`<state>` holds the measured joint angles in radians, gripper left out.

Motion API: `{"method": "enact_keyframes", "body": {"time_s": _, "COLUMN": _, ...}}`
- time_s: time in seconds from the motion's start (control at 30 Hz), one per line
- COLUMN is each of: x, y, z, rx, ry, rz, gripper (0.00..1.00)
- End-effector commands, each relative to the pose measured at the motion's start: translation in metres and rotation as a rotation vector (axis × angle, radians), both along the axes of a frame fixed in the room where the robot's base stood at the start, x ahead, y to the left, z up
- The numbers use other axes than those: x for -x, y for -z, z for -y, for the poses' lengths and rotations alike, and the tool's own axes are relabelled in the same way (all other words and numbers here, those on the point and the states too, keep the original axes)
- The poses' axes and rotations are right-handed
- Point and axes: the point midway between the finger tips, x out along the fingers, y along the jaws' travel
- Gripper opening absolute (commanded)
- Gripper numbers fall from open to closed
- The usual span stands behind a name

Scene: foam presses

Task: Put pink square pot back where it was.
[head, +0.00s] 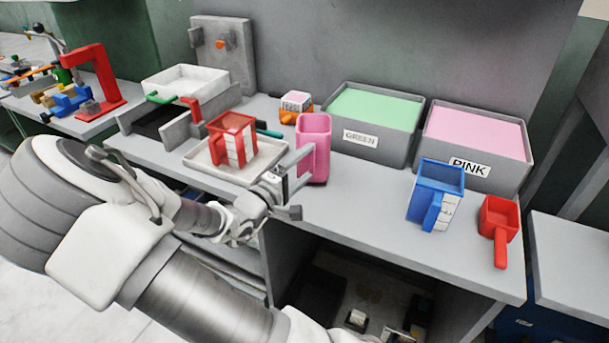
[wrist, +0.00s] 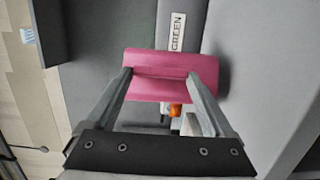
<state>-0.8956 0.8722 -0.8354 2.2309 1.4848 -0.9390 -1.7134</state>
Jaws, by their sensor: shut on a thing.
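The pink square pot (head: 314,140) is upright on or just above the grey bench, in front of the GREEN bin and right of the white tray. I cannot tell if its base touches the bench. My gripper (head: 299,163) comes from the left front and is shut on the pot. In the wrist view the pink pot (wrist: 172,66) sits between the two fingers of my gripper (wrist: 160,80). The fingers hide part of its sides.
A white tray (head: 201,164) holds a red measuring jug (head: 234,137). Behind stand the GREEN bin (head: 398,147) and the PINK bin (head: 503,179). A blue jug (head: 434,194) and a red scoop (head: 498,219) stand at right. Bench between pot and blue jug is clear.

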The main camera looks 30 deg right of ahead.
Motion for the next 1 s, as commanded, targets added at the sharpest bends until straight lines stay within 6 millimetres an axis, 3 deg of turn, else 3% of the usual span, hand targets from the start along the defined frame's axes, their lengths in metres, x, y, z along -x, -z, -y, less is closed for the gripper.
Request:
{"method": "enact_keyframes", "body": {"time_s": 0.1, "x": 0.000, "y": 0.020, "z": 0.000, "rx": 0.002, "ry": 0.000, "rz": -0.001, "gripper": 0.24}}
{"method": "enact_keyframes", "body": {"time_s": 0.47, "x": 0.000, "y": 0.023, "z": 0.000, "rx": 0.001, "ry": 0.000, "rz": 0.000, "gripper": 0.24}}
{"method": "enact_keyframes", "body": {"time_s": 0.5, "x": 0.000, "y": 0.023, "z": 0.000, "rx": 0.000, "ry": 0.000, "rz": -0.001, "gripper": 0.90}}
{"method": "enact_keyframes", "body": {"time_s": 0.53, "x": 0.000, "y": 0.023, "z": 0.000, "rx": 0.000, "ry": 0.000, "rz": 0.000, "gripper": 0.96}}
{"method": "enact_keyframes", "body": {"time_s": 0.57, "x": 0.000, "y": 0.023, "z": 0.000, "rx": 0.000, "ry": 0.000, "rz": 0.000, "gripper": 1.00}}
{"method": "enact_keyframes", "body": {"time_s": 0.87, "x": 0.000, "y": 0.019, "z": 0.000, "rx": 0.000, "ry": -0.001, "rz": 0.001, "gripper": 1.00}}
{"method": "enact_keyframes", "body": {"time_s": 1.0, "x": 0.008, "y": 0.018, "z": -0.017, "rx": -0.001, "ry": -0.004, "rz": 0.000, "gripper": 1.00}}
